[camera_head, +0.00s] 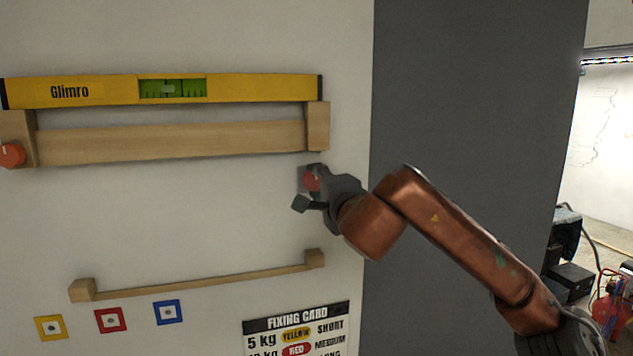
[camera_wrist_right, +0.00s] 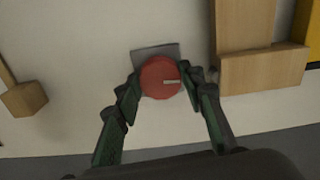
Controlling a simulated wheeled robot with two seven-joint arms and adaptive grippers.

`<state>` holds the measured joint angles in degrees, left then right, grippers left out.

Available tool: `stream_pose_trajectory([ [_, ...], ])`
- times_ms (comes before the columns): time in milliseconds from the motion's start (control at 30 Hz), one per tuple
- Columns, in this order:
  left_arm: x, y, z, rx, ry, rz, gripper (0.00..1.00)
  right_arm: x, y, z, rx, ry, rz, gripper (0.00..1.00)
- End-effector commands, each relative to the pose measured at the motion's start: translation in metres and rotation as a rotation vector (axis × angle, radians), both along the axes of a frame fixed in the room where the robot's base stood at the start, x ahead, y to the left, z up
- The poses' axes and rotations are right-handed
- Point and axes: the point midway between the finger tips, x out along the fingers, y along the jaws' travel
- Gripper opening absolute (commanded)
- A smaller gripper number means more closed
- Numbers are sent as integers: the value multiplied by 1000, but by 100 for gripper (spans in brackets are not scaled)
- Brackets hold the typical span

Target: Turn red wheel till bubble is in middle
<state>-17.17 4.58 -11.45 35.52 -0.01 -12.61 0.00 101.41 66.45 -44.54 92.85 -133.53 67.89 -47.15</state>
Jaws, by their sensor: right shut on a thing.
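The yellow spirit level (camera_head: 105,91) marked "Glimro" lies along the top of a wooden rail on the wall. Its green vial (camera_head: 190,89) shows a pale bubble (camera_head: 168,89) near the middle, perhaps slightly left; the exact offset is too small to tell. The red wheel (camera_head: 312,181) is below the rail's right end, partly hidden by my right gripper (camera_head: 306,188). In the right wrist view the red wheel (camera_wrist_right: 158,78), with a pale mark pointing right, sits between the fingers of my right gripper (camera_wrist_right: 160,82), which is shut on it. My left gripper is out of view.
An orange-red knob (camera_head: 12,155) is at the rail's left end. Below are a thin wooden bar (camera_head: 200,280), yellow, red and blue square tags (camera_head: 168,312), and a fixing card (camera_head: 296,330). A dark grey panel (camera_head: 460,100) stands right of the white wall.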

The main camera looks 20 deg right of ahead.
Motion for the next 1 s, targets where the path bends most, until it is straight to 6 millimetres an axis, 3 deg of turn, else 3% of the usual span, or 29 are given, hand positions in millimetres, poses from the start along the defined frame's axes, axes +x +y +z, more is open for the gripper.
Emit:
stream_pose_trajectory([
  [733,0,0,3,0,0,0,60,0,1,-2,-95,0,2,12],
  [767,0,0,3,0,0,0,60,0,1,-2,-95,0,2,37],
  [1000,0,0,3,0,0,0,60,0,0,-1,-94,-1,1,54],
])
